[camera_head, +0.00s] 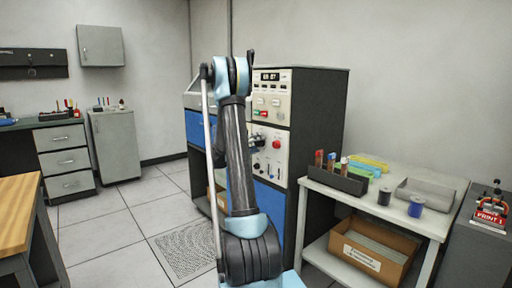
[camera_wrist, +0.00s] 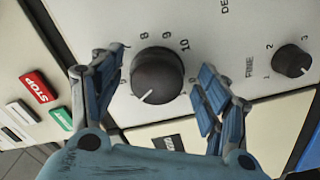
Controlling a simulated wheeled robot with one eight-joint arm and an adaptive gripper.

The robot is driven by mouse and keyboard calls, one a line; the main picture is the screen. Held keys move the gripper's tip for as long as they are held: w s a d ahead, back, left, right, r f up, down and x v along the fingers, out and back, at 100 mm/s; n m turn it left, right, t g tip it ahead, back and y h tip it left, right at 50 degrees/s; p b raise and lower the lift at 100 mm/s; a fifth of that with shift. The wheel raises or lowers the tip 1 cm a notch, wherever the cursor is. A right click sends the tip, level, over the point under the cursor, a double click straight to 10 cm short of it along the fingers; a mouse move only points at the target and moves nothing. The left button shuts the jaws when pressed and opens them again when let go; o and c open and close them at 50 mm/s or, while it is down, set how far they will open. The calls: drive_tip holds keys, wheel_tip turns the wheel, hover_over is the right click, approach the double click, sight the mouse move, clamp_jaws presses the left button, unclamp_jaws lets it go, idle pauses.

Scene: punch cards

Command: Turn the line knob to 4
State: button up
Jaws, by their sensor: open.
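In the wrist view a large round black knob (camera_wrist: 157,75) stands on a pale panel (camera_wrist: 210,35). The numbers 8, 9 and 10 show along its upper rim, and its white pointer mark is at its lower left edge. Other numbers are partly hidden by the fingers. No readable label shows whether this is the line knob. My gripper (camera_wrist: 160,65) is open, with one blue finger on each side of the knob. I cannot tell whether either finger touches it. In the head view my gripper (camera_head: 258,143) is at the front of the dark control cabinet (camera_head: 320,105).
A smaller knob (camera_wrist: 292,61) marked FINE is to the right. A red STOP button (camera_wrist: 39,86) and a green button (camera_wrist: 61,118) are at the left. A white table (camera_head: 434,227) with trays and spools stands right of the cabinet. Floor left of my arm is clear.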

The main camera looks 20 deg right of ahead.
drive_tip(key=v, duration=1.1)
drive_tip(key=shift+a, duration=0.35)
drive_tip(key=s+a+f+g+y, duration=0.15)
drive_tip(key=s+y, duration=0.25)
drive_tip(key=s, duration=0.8)
drive_tip(key=s+f+g+y, duration=0.15)
drive_tip(key=s+y, duration=0.25)
drive_tip(key=s, duration=0.8)
drive_tip(key=s+a+f+y, duration=0.3)
drive_tip(key=s+a, duration=0.2)
drive_tip(key=s, duration=0.3)
drive_tip(key=s+a+f+n+y, duration=0.1)
drive_tip(key=s+a+f+y, duration=0.2)
drive_tip(key=s, duration=0.5)
drive_tip(key=s+a+f+n+g+y, duration=0.1)
drive_tip(key=s+a+f+y, duration=0.2)
drive_tip(key=s+a+f, duration=0.2)
drive_tip(key=s+a, duration=0.2)
drive_tip(key=s, duration=0.1)
drive_tip(key=shift+s+a, duration=0.2)
